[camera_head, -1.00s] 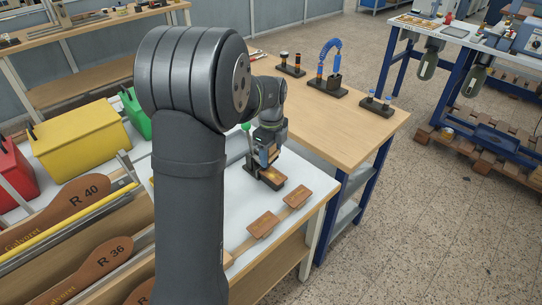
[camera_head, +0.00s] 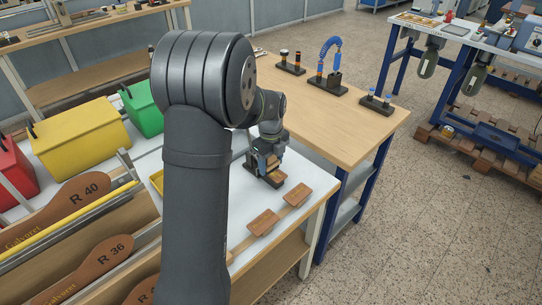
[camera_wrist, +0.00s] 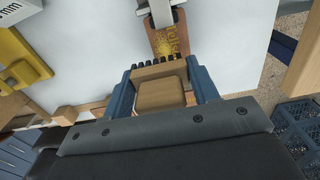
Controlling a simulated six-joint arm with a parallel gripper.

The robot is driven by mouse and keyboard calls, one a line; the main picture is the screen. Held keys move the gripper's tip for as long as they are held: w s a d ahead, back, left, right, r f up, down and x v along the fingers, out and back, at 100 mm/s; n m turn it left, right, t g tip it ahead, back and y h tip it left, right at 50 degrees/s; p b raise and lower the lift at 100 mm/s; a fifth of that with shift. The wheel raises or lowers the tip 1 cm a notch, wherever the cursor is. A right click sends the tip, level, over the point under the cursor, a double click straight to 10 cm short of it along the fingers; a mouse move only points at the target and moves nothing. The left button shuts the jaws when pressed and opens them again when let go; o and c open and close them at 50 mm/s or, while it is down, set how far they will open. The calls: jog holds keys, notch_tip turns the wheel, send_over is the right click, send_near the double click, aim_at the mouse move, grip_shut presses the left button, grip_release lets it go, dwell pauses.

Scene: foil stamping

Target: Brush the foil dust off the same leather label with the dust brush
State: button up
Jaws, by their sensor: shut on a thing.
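My gripper (camera_wrist: 163,84) is shut on the dust brush (camera_wrist: 160,94), a pale wooden block with a row of dark bristles at its far edge. In the wrist view the leather label (camera_wrist: 166,42) lies just beyond the bristles, brown with a gold sun and gold lettering. The bristles are close to the label's near end; I cannot tell if they touch it. In the head view my gripper (camera_head: 268,160) is low over the stamping spot, and the label's brown end (camera_head: 275,182) shows below it. The rest of the label there is hidden.
A metal press part (camera_wrist: 160,10) stands over the label's far end. Two brown leather pieces (camera_head: 263,222) (camera_head: 297,194) lie on a strip along the table's front edge. Yellow (camera_head: 80,138) and green bins stand at left. A wooden bench (camera_head: 330,115) with tool stands adjoins behind.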

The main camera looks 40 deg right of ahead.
aim_at(278, 171)
jog(key=shift+f, duration=0.85)
jog(key=shift+d+f, duration=0.5)
jog(key=shift+d, duration=0.05)
jog(key=shift+d+f, duration=0.1)
jog(key=shift+d, duration=1)
jog(key=shift+a, duration=1.75)
jog(key=d, duration=0.2)
jog(key=shift+d, duration=0.3)
jog(key=shift+a, duration=1.15)
jog(key=shift+d, duration=1.35)
jog(key=shift+d+r, duration=0.2)
jog(key=shift+d, duration=0.05)
notch_tip(278, 171, up, 8)
jog(key=shift+a+f, duration=0.1)
